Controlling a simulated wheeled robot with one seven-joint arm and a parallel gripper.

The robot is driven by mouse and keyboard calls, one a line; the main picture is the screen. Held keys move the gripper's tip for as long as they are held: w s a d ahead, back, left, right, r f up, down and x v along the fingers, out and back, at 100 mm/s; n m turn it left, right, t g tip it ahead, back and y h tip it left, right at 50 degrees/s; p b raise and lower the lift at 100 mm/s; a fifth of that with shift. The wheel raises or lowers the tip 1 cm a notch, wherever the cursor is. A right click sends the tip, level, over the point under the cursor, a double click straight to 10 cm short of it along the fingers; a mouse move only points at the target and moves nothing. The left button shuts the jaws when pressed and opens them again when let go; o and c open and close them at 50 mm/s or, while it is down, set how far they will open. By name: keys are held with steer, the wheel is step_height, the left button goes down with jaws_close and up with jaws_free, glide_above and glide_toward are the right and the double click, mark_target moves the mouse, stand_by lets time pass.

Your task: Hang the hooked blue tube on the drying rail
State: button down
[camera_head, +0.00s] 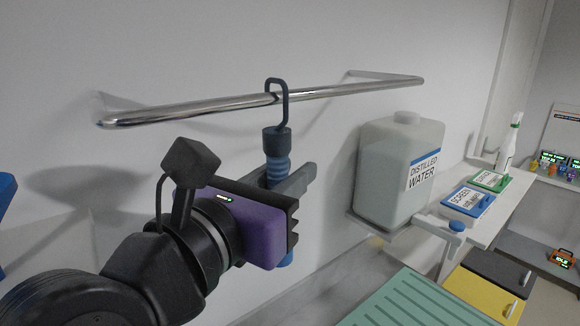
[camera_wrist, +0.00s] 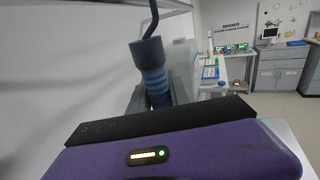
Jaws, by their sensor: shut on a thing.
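The blue tube (camera_head: 277,158) stands upright with a dark collar and a dark hook (camera_head: 277,92) on top. The hook loops over the chrome drying rail (camera_head: 200,106), near the middle of its length. Whether the hook's weight rests on the rail I cannot tell. My gripper (camera_head: 281,196) is shut on the tube just below the collar. The tube's lower end shows under the gripper; the part between is hidden by the purple gripper body. In the wrist view the tube (camera_wrist: 153,80) stands between the fingers, with the hook rising out of the top.
A distilled water container (camera_head: 390,170) stands on a wall shelf right of the gripper. A green ribbed tray (camera_head: 430,300) is below. The wall is close behind the rail.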

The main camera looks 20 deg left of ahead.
steer(key=c, duration=1.1)
jaws_free()
